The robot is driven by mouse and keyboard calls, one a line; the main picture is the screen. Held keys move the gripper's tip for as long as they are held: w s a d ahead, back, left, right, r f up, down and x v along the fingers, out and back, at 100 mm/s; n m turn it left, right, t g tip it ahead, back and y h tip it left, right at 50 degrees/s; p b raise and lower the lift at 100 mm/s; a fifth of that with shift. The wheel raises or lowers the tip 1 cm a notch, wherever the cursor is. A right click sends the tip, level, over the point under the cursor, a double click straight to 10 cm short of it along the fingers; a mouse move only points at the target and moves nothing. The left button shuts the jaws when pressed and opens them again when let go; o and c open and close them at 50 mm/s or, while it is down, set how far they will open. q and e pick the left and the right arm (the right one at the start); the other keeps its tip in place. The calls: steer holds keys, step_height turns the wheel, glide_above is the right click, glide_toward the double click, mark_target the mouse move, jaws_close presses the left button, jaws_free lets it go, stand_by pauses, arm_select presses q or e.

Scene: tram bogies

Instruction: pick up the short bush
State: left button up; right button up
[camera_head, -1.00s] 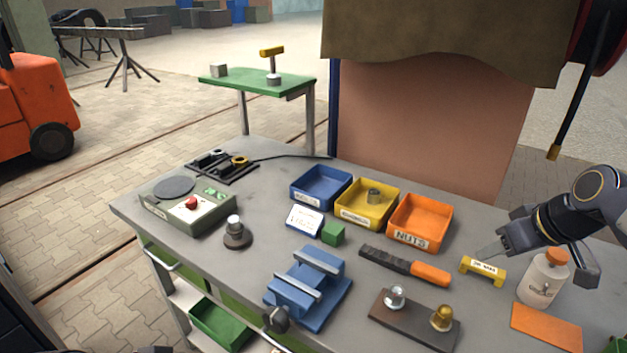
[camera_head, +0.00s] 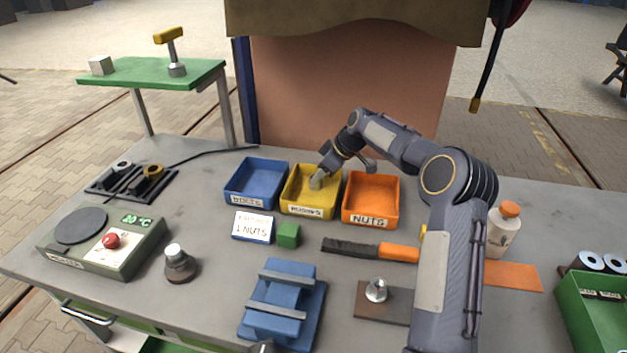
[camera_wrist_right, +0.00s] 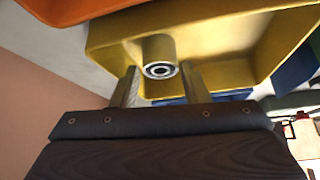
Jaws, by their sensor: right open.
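The short bush (camera_head: 316,182) is a small grey metal cylinder in the yellow bin (camera_head: 297,208). In the right wrist view the bush (camera_wrist_right: 158,50) shows its round end with a dark bore, inside the yellow bin (camera_wrist_right: 225,75). My right gripper (camera_head: 325,171) reaches down over the yellow bin, close to the bush. In the wrist view its two fingers (camera_wrist_right: 160,78) are apart, one toward each side of the bush, with a gap between. I cannot tell how deep the fingertips are beside it. My left gripper is not in view.
A blue bin (camera_head: 257,183) and an orange bin (camera_head: 371,200) flank the yellow one. My right arm covers part of the bench's right side.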

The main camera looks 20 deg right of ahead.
steer(key=shift+x, duration=1.4)
steer(key=shift+s, duration=0.1)
steer(key=c, duration=0.7)
steer(key=shift+r, duration=0.15)
steer(key=shift+r, duration=0.6)
steer(key=s+r+b, duration=0.1)
steer(key=s+r, duration=0.2)
steer(key=s, duration=0.1)
steer(key=s+a+r+b, duration=0.1)
steer(key=s+r, duration=0.3)
steer(key=s, duration=0.1)
steer(key=s+r+b, duration=0.2)
steer(key=s+r, duration=0.2)
steer(key=s, duration=0.1)
steer(key=shift+a+r, duration=0.25)
steer(key=shift+a, duration=0.15)
